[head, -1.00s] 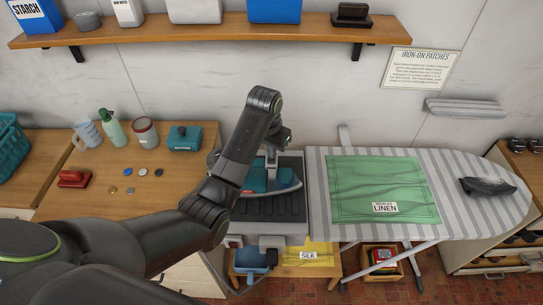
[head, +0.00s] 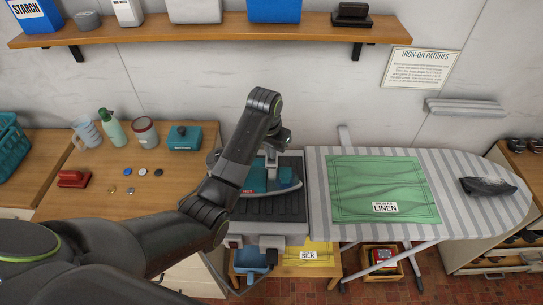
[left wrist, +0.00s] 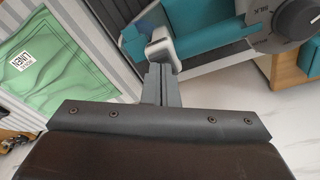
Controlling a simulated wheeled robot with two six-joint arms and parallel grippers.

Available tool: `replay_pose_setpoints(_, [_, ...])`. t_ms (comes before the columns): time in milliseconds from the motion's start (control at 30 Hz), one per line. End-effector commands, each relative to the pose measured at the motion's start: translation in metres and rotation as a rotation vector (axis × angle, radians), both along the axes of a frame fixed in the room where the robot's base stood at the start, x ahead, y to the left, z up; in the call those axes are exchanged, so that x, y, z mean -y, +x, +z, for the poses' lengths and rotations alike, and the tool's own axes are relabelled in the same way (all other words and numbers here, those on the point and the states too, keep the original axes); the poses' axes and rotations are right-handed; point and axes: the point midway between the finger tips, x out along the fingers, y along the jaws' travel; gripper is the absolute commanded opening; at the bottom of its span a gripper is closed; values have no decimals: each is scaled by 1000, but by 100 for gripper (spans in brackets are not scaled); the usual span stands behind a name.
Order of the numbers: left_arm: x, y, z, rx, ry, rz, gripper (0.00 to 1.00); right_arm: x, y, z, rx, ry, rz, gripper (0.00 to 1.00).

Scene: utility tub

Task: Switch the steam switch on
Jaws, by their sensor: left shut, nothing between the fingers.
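The steam station (head: 270,207) stands left of the ironing board, with a teal iron (head: 255,180) on it. My left gripper (head: 272,178) points down over the iron. In the left wrist view its fingers (left wrist: 160,80) are together and empty. Their tips are close to a light grey rounded piece (left wrist: 159,48) beside teal parts; I cannot tell whether they touch, or whether this piece is the steam switch. A round dark dial (left wrist: 298,18) with a SILK label shows at the upper right of that view. My right gripper is out of view.
A green linen cloth (head: 375,190) lies on the striped ironing board (head: 470,225). The wooden counter (head: 75,205) at left holds bottles, a teal box (head: 184,138) and several small discs. A blue bin (head: 250,258) and a yellow silk cloth (head: 312,252) are below the station.

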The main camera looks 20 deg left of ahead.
Motion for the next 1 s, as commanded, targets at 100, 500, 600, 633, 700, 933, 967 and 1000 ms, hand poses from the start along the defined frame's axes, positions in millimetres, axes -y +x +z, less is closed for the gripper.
replay_pose_setpoints(100, [0, 0, -2, -1, 0, 0, 0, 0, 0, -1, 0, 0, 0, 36])
replay_pose_setpoints(500, [0, 0, -8, -1, 0, 0, 0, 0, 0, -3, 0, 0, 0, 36])
replay_pose_setpoints(600, [0, 0, -10, -1, 0, 0, 0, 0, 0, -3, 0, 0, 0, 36])
replay_pose_setpoints(633, [0, 0, -10, -1, 0, 0, 0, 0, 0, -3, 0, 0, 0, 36])
replay_pose_setpoints(700, [0, 0, -12, -1, 0, 0, 0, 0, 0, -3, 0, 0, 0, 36])
replay_pose_setpoints(933, [0, 0, -8, 0, 0, 0, 0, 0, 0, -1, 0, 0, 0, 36])
replay_pose_setpoints(967, [0, 0, -6, 1, 0, 0, 0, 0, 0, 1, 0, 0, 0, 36])
replay_pose_setpoints(1000, [0, 0, -2, 1, 0, 0, 0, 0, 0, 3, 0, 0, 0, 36])
